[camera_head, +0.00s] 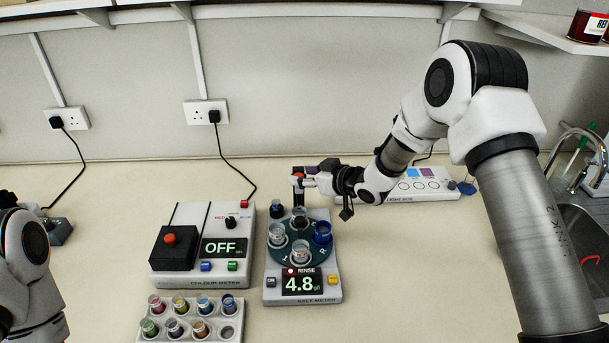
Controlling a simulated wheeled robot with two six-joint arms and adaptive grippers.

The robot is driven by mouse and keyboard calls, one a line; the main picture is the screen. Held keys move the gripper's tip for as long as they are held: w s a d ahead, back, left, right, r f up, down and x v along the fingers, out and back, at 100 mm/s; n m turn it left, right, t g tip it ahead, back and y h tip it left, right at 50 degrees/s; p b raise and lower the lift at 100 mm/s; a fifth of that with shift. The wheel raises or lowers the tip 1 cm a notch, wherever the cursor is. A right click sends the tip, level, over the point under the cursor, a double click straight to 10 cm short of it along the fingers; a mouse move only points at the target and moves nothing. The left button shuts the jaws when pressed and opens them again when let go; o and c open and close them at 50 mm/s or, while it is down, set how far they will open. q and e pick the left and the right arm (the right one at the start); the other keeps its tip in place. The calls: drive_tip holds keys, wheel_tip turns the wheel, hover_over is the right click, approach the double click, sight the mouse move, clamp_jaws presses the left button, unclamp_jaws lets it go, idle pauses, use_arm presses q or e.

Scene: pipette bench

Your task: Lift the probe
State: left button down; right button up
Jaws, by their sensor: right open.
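The salt meter (273,293) stands mid-bench, its display reading 4.8 under the word RINSE. On its round dark plate (300,252) stand several small clear cups, one with blue liquid (322,233). A slim dark upright piece with a red top (298,177), which looks like the probe, rises at the back of the meter. My right gripper (303,179) is open, reaching in from the right, with its fingertips at the upper part of this piece. The fingers partly hide it, and contact is unclear.
The colour meter (190,220), showing OFF, stands left of the salt meter. A rack of coloured vials (232,332) sits in front of it. A light box (425,187) lies behind the right arm. A sink (590,235) is at the far right. The front right bench is clear.

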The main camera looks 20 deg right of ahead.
drive_tip(key=v, duration=1.1)
drive_tip(key=shift+s+r, duration=0.15)
drive_tip(key=shift+s, duration=0.15)
drive_tip(key=shift+s+d, duration=0.1)
drive_tip(key=shift+d, duration=0.05)
